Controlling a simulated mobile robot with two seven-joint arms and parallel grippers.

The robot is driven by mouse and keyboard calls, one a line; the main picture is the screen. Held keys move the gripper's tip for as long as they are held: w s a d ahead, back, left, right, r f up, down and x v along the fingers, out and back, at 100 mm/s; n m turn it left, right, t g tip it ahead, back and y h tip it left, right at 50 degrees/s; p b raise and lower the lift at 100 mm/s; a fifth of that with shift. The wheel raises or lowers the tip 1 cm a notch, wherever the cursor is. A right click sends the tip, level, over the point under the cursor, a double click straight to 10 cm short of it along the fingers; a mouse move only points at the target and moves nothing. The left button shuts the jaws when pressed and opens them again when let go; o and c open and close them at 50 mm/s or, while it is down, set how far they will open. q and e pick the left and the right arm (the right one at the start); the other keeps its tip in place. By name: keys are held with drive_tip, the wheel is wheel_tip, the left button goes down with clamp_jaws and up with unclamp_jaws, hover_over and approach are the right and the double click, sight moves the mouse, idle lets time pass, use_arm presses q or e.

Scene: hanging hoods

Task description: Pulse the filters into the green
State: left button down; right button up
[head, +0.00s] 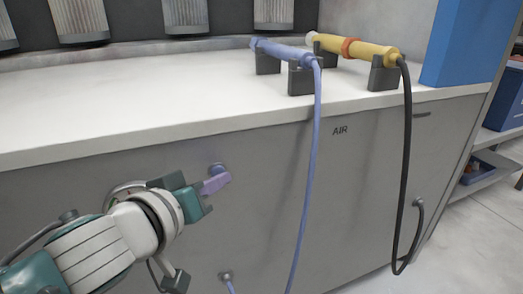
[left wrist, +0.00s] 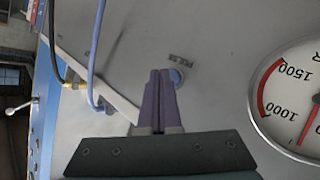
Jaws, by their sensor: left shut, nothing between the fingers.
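My left gripper (head: 218,184) has its purple fingers shut and empty, close to the round blue button (head: 217,168) on the grey cabinet front. In the left wrist view the shut fingers (left wrist: 160,78) point at the button (left wrist: 177,77), beside a small upside-down label; I cannot tell whether they touch it. In the head view my gripper mostly hides the gauge. Ribbed grey filters (head: 185,16) hang above the worktop. My right gripper is out of view.
A blue air lance (head: 283,50) and a yellow one (head: 355,48) rest on dark stands on the white worktop (head: 150,95). Their blue and black hoses hang down the front, right of my gripper. A blue box (head: 462,45) stands at the worktop's right end.

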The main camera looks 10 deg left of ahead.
use_arm(q)
drive_tip(key=shift+w+a, duration=0.2)
drive_tip(key=shift+w, duration=0.1)
idle(0.5)
idle(0.4)
drive_tip(key=shift+s+d, duration=0.45)
drive_tip(key=shift+s, duration=0.2)
drive_tip(key=shift+s+d+p, duration=0.35)
drive_tip(key=shift+s+d, duration=0.35)
drive_tip(key=shift+s, duration=0.35)
drive_tip(key=shift+s+d+p, duration=0.3)
drive_tip(key=shift+s+d, duration=0.4)
drive_tip(key=shift+s, duration=0.3)
